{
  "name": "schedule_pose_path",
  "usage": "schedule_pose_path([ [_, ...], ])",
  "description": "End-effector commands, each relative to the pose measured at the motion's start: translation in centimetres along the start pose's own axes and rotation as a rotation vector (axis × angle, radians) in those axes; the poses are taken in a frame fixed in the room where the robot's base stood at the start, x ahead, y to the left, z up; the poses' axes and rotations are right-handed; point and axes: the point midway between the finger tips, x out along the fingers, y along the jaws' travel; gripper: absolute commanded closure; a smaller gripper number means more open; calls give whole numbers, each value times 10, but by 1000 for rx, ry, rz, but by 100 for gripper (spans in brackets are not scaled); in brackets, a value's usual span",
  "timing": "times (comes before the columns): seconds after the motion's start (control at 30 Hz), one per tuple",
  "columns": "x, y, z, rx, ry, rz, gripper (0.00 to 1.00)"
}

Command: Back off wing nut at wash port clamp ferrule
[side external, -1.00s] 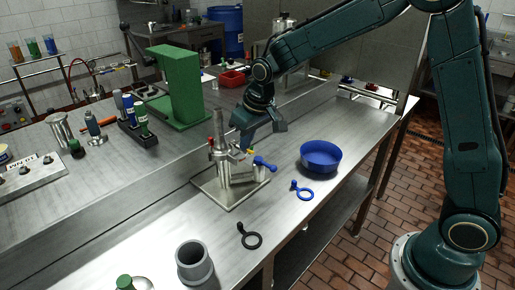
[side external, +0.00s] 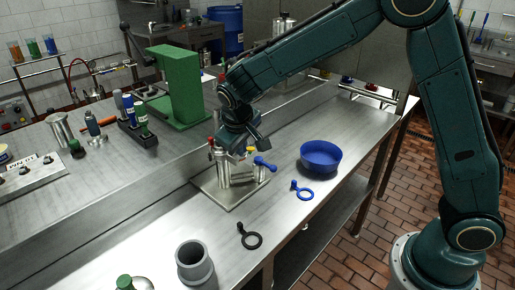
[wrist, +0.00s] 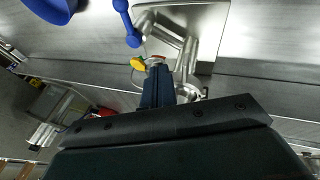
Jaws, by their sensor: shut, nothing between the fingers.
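A steel pipe-and-valve fixture (side external: 224,172) stands on a square base plate (side external: 232,202) on the bench. It carries a blue-handled lever (side external: 265,163) and a small yellow piece (wrist: 138,63). A red-tipped part (side external: 210,142) shows at its left. I cannot tell which part is the wing nut or the clamp ferrule. My gripper (side external: 243,147) is over the top of the fixture, its fingers pointing down and hiding part of it. In the wrist view my gripper (wrist: 159,72) is shut and empty, its tips close beside the yellow piece; contact is unclear.
A blue bowl (side external: 321,157) and a blue ring tool (side external: 303,192) lie right of the fixture. A black ring tool (side external: 249,237) and a grey cup (side external: 194,262) are in front. A green block stand (side external: 180,88) stands behind. The bench right of the bowl is clear.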

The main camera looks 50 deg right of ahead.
Motion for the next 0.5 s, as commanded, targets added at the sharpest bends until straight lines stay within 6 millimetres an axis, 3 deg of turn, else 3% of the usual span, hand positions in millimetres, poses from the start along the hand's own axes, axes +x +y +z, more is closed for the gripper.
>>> schedule_pose_path([
  [0.5,5,-10,1,-1,-1,-2,100],
])
